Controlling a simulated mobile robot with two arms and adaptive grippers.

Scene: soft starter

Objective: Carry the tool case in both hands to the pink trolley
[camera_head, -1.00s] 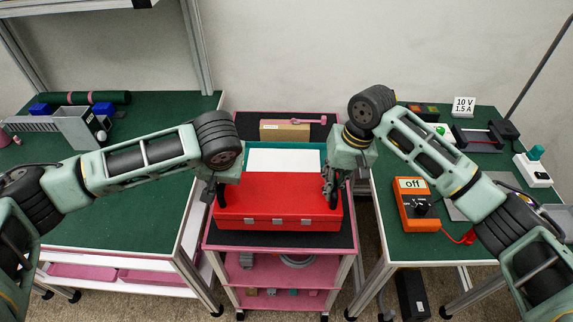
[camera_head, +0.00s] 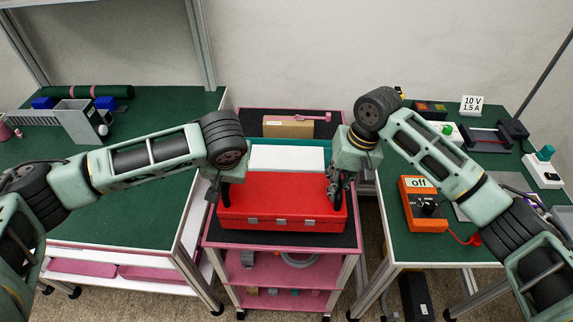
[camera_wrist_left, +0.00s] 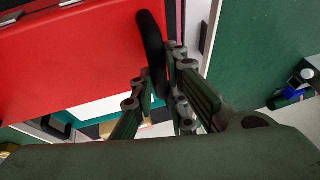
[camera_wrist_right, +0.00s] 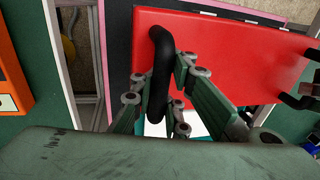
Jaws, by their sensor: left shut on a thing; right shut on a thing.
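The red tool case (camera_head: 280,199) is level over the top of the pink trolley (camera_head: 318,270), its latches toward me. I cannot tell whether its underside touches the dark top mat. My left gripper (camera_head: 222,193) is at the case's left end, shut on a black handle (camera_wrist_left: 151,42). My right gripper (camera_head: 336,192) is at the right end, shut on the other black handle (camera_wrist_right: 160,55). The arms hide parts of both ends.
Behind the case, the trolley top holds a teal-edged white item (camera_head: 287,157) and a cardboard-coloured box (camera_head: 288,127). Green tables stand close on the left (camera_head: 120,210) and right (camera_head: 455,250).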

